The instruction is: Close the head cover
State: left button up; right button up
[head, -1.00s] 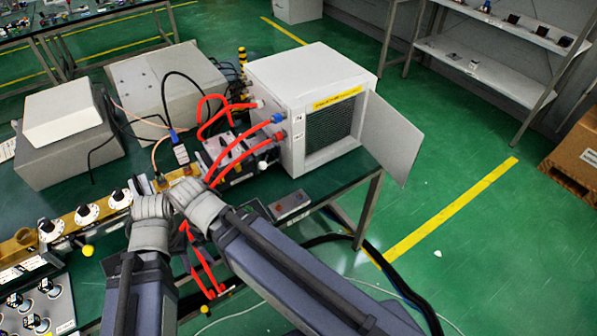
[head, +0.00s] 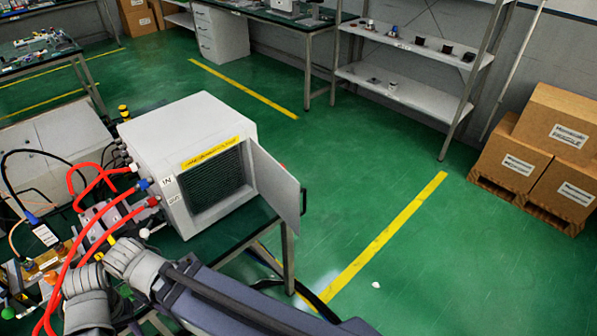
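A white box-shaped unit (head: 185,130) stands on the dark green bench. Its front has a dark grille (head: 210,184) under a yellow label strip. The cover, a flat pale panel (head: 274,185), is hinged at the front's right edge and stands open, swung outward, with a dark handle (head: 304,201) at its free edge. My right gripper (head: 113,246) is in front and left of the unit, beside red cables, well apart from the cover. My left gripper (head: 83,272) is next to it at lower left. Finger openings are too small and partly hidden to judge.
Red cables (head: 85,245) loop from the unit's left side across the bench gear. Grey boxes (head: 60,140) stand at left. Open green floor lies right of the cover; shelves (head: 410,85) and cardboard boxes (head: 515,165) are farther off.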

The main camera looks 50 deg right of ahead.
aim_at(276, 185)
jog(key=k+l, duration=0.1)
jog(key=l, duration=0.35)
jog(key=k+l+u, duration=0.1)
jog(key=l, duration=0.3)
jog(key=k+l, duration=0.1)
jog(key=l, duration=0.35)
jog(key=k+l+u, duration=0.1)
jog(key=l, duration=0.35)
jog(key=k+l+u, duration=0.1)
jog(key=l, duration=0.3)
jog(key=k+l, duration=0.2)
jog(key=l, duration=0.5)
jog(key=i+l+u, duration=0.1)
jog(key=l, duration=0.2)
jog(key=i, duration=0.15)
jog(key=k+j, duration=0.2)
jog(key=j, duration=0.15)
jog(key=k+j, duration=0.45)
jog(key=j, duration=0.3)
